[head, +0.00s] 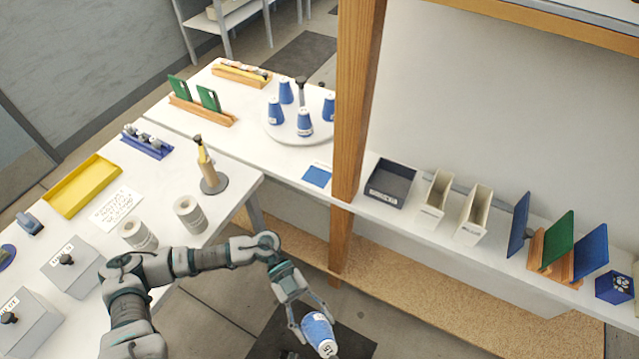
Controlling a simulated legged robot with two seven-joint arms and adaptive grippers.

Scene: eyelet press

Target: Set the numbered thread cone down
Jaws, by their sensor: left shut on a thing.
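A blue thread cone (317,330) with a white numbered label is held by my left gripper (308,318), which is shut on it. The cone is tilted and hangs over the floor, in front of the tables. Several other blue cones (304,123) stand upright on a round white turntable (285,138) on the back table. A small blue square (317,176) lies on the table beside the wooden post. My right gripper is not in view.
A wooden post (355,100) rises by the turntable. A dark grey bin (390,184) and two cream holders (434,199) stand on the right shelf. The left table holds a yellow tray (83,186), grey boxes (70,262), two grey-white rolls (190,214) and an eyelet press (207,168).

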